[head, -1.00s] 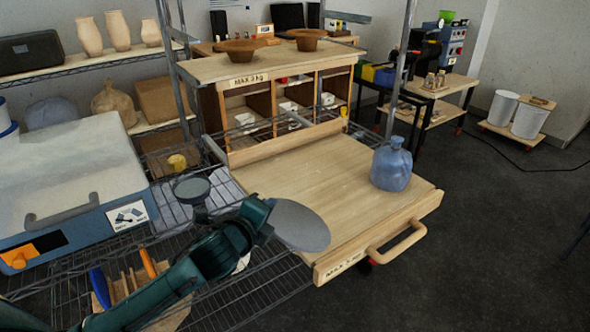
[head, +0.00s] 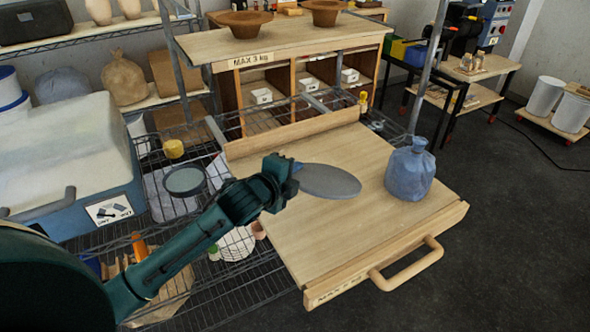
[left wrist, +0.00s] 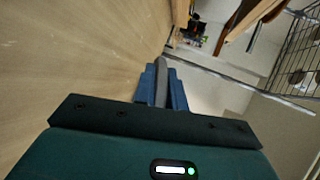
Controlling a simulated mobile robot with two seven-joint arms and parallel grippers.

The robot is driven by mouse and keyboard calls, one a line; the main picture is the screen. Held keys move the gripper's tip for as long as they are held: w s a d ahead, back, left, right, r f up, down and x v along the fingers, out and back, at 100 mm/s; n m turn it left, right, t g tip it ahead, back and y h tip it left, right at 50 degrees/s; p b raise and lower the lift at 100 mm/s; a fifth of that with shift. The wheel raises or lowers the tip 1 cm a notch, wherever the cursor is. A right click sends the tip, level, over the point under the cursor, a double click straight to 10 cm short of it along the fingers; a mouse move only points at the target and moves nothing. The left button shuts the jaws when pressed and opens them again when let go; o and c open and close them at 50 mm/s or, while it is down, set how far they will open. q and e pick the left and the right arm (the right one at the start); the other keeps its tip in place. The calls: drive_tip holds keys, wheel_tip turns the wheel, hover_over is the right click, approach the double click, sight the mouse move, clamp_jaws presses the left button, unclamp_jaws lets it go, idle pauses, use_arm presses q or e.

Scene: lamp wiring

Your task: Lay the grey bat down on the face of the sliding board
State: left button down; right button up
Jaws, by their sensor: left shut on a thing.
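The grey bat (head: 328,181) is a flat, rounded disc over the left part of the sliding board (head: 300,235). My left gripper (head: 290,172) is shut on the bat's near edge, and the bat juts out to the right. In the left wrist view the gripper's blue fingers (left wrist: 161,88) pinch the bat (left wrist: 161,80), seen nearly edge-on. I cannot tell how much gap lies between bat and board. The board is pale wood, pulled out, with a front handle (head: 408,266). My right gripper is not in view.
A blue-grey wrapped lump (head: 410,170) stands on the board's right side. A raised wooden strip (head: 290,134) runs along the back edge. A metal post (head: 428,65) rises behind the lump. The board's middle and front are clear.

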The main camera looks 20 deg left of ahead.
use_arm(q)
drive_tip(key=shift+r+p, duration=0.15)
drive_tip(key=shift+p, duration=0.2)
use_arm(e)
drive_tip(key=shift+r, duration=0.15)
use_arm(q)
drive_tip(key=shift+f, duration=0.2)
drive_tip(key=shift+f+b, duration=0.8)
drive_tip(key=shift+f, duration=0.45)
drive_tip(key=shift+f+b, duration=0.75)
drive_tip(key=shift+f, duration=0.8)
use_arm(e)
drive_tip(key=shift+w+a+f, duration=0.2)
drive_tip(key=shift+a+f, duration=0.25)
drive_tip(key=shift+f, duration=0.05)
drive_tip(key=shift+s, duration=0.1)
use_arm(q)
drive_tip(key=c, duration=1.4)
unclamp_jaws()
drive_tip(key=shift+o, duration=0.2)
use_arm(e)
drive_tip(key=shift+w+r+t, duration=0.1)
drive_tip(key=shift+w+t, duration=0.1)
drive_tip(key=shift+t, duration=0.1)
